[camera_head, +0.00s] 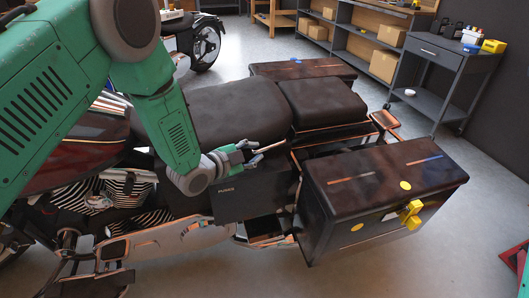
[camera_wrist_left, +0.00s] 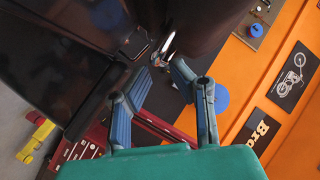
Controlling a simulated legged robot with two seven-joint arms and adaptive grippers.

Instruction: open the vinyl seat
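The black vinyl seat (camera_head: 225,112) lies along the top of the motorcycle, with a separate rear cushion (camera_head: 322,101) behind it. The rear cushion sits above an orange-edged frame, and I cannot tell whether it is latched. My left gripper (camera_head: 262,151) is at the near side of the bike, just below the seat's lower edge and above a dark side box (camera_head: 250,195). In the left wrist view the gripper (camera_wrist_left: 163,72) has its fingers apart, with a dark rounded surface and a small shiny metal part beyond the tips. Contact is unclear. My right gripper is out of view.
A shelf with boxes (camera_head: 383,65) and a grey cart (camera_head: 435,50) stand behind.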

